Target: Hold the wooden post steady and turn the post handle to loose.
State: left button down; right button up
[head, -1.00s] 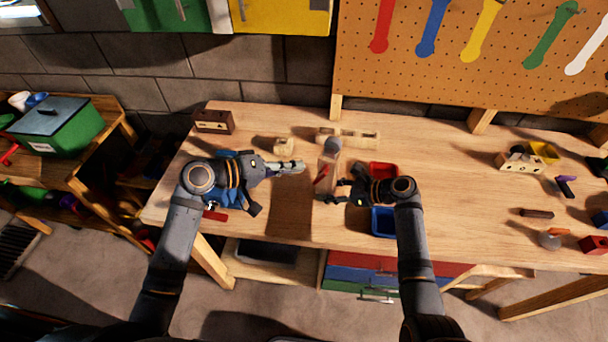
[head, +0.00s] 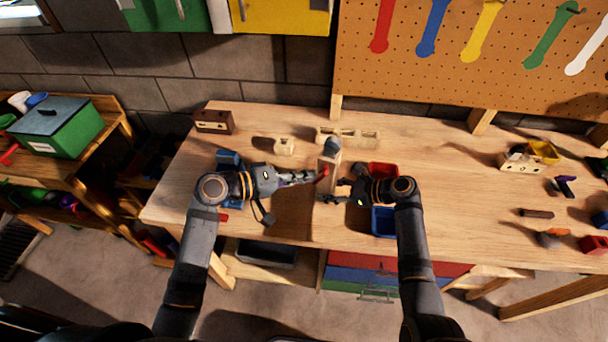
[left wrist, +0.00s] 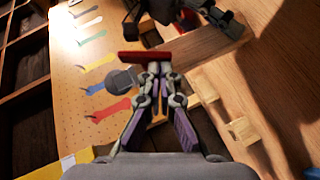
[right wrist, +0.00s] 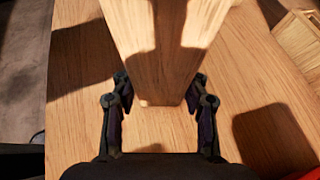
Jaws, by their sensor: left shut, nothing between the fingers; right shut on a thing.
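The wooden post (head: 330,160) stands upright on the workbench with a dark grey round top (head: 332,146); it also shows in the left wrist view (left wrist: 205,45). A red post handle (head: 322,174) is on its left side. In the left wrist view the red handle (left wrist: 140,54) lies across the tips of my left gripper (left wrist: 158,68). That gripper (head: 312,179) is shut and empty, with its tips at the handle, apparently touching it. My right gripper (head: 335,191) is shut on the post, with a finger on each side in the right wrist view (right wrist: 160,90).
Red (head: 383,169) and blue (head: 384,221) bins sit by my right gripper. A brown box (head: 213,121) stands at the back left. The bench (head: 450,180) right of my right arm has free room.

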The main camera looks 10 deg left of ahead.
aim_at(314, 183)
pick_arm(q)
jog(key=shift+f+n+h, duration=0.2)
jog(key=shift+n+h, duration=0.1)
jog(key=f+n+t+h, duration=0.1)
jog(key=n, duration=0.1)
jog(key=d+n+t+h, duration=0.1)
jog(key=n+h, duration=0.1)
jog(key=f+n+t+h, duration=0.1)
jog(key=n+h, duration=0.1)
jog(key=shift+s+d+f+n+t, duration=0.2)
jog(key=shift+f+n+t, duration=0.1)
jog(key=shift+n, duration=0.1)
jog(key=shift+s+d+f+n+t+h, duration=0.1)
jog(key=shift+s+d+n+t+h, duration=0.05)
jog(key=shift+d+n+t, duration=0.5)
jog(key=shift+s+d+f+n+t+h, duration=0.1)
jog(key=shift+s+d+n+t+h, duration=0.1)
jog(key=shift+d+n+t, duration=0.45)
jog(key=shift+s+d+f+n+t+h, duration=0.15)
jog(key=shift+d+n+t, duration=0.25)
jog(key=shift+n, duration=0.5)
jog(key=shift+d+r, duration=0.2)
jog(key=shift+d, duration=0.05)
